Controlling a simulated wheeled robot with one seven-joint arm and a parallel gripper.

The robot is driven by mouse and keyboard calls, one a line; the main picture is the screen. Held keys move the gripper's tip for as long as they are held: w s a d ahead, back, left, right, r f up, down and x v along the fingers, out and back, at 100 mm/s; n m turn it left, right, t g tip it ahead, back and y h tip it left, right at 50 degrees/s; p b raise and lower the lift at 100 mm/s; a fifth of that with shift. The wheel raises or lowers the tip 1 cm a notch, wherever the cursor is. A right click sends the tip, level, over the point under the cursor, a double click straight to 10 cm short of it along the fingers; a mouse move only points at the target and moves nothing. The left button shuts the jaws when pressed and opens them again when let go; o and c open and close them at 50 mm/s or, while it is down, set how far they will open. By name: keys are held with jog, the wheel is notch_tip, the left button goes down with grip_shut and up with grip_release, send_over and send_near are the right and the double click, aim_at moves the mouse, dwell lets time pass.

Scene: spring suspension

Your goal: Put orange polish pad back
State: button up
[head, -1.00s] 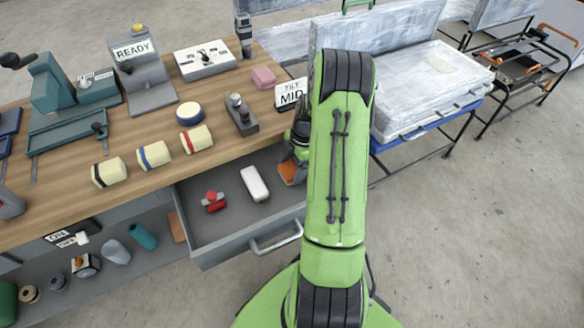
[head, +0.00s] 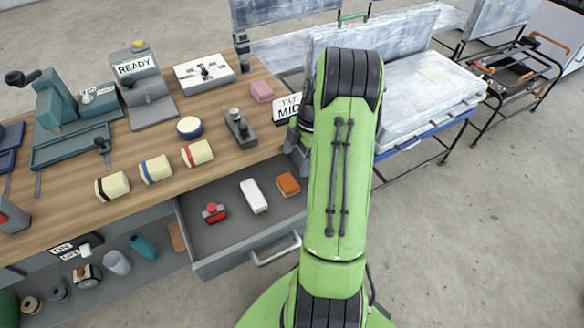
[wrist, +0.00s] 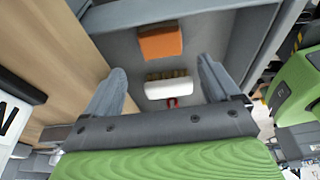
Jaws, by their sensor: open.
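The orange polish pad (head: 288,184) lies in the open drawer (head: 222,238), to the right of a white block (head: 254,195). In the wrist view the orange pad (wrist: 160,42) lies beyond the fingertips on the drawer floor. My gripper (wrist: 160,66) is open, with nothing between its fingers, and sits above the drawer, apart from the pad. In the head view my green arm hides most of the gripper; only part of it shows just above the pad.
A red item (head: 213,212) lies in the drawer left of the white block. The drawer handle (head: 275,250) juts out in front.

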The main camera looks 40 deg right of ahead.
jog(key=s+a+r+m+t+h, duration=0.25)
jog(key=a+r+m, duration=0.45)
jog(key=a+r, duration=1.15)
jog(key=s+a+r+m+t, duration=0.2)
jog(key=s+a+m, duration=0.5)
jog(key=s, duration=0.5)
jog(key=shift+s+a+r+m, duration=0.2)
jog(key=shift+s+a+m, duration=0.1)
jog(key=shift+a+m, duration=0.1)
